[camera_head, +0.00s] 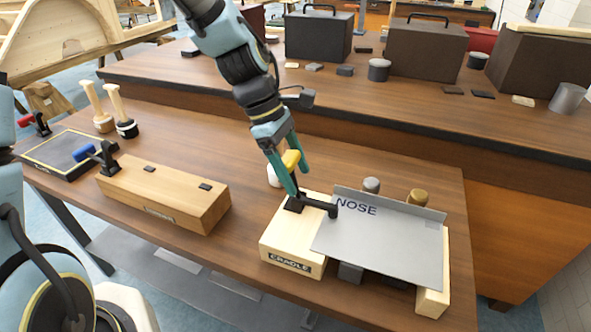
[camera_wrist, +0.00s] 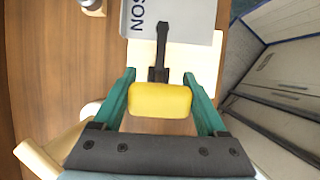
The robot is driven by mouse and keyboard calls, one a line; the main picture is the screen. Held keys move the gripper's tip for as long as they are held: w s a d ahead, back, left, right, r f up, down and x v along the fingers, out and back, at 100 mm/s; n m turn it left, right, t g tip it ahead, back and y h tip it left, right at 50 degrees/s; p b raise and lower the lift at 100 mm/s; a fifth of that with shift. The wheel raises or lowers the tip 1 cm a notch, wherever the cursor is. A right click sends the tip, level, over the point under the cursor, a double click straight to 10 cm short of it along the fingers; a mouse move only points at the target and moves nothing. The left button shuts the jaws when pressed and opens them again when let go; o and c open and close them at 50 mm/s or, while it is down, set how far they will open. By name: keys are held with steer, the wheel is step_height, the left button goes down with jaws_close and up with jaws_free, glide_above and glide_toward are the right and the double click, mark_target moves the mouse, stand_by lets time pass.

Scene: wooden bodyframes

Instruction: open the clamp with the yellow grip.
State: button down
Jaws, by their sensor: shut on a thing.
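The clamp (camera_head: 316,204) is black, with a yellow grip (camera_head: 291,159) on its handle. It is mounted on the pale wooden cradle block (camera_head: 283,238), and its dark arm reaches right to the edge of the grey sheet marked NOSE (camera_head: 385,243). The handle stands up, with the grip above the clamp base. My gripper (camera_head: 284,172) has its green fingers on either side of the yellow grip and is shut on it. The wrist view shows the yellow grip (camera_wrist: 160,100) between both fingers, with the black clamp bar (camera_wrist: 161,58) beyond it.
A blue-grip clamp (camera_head: 84,152) and a red-grip clamp (camera_head: 26,121) stand at the left. A long wooden block (camera_head: 160,193) lies left of the cradle. Wooden-handled tools (camera_head: 118,105) stand behind it. Dark boxes (camera_head: 425,50) line the raised back bench.

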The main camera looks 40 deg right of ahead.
steer(key=shift+w+a+g+h+p, duration=0.45)
steer(key=shift+w+g+h+p, duration=0.15)
steer(key=shift+w+g+p, duration=0.25)
steer(key=shift+w+a+f+g+h+b, duration=0.15)
steer(key=shift+w+a+f+g+h, duration=0.35)
steer(key=shift+g, duration=0.7)
steer(key=shift+w+a+f+g+h+b, duration=0.15)
steer(key=shift+w+f+g+h, duration=0.35)
steer(key=shift+f+g+h, duration=0.5)
steer(key=shift+w+a+f+g+h+b, duration=0.1)
steer(key=shift+w+a+f+g+h, duration=0.55)
steer(key=shift+g, duration=0.8)
steer(key=shift+s+d+r+h, duration=0.1)
steer(key=shift+d+r+h, duration=0.1)
steer(key=shift+h, duration=0.05)
jaws_free()
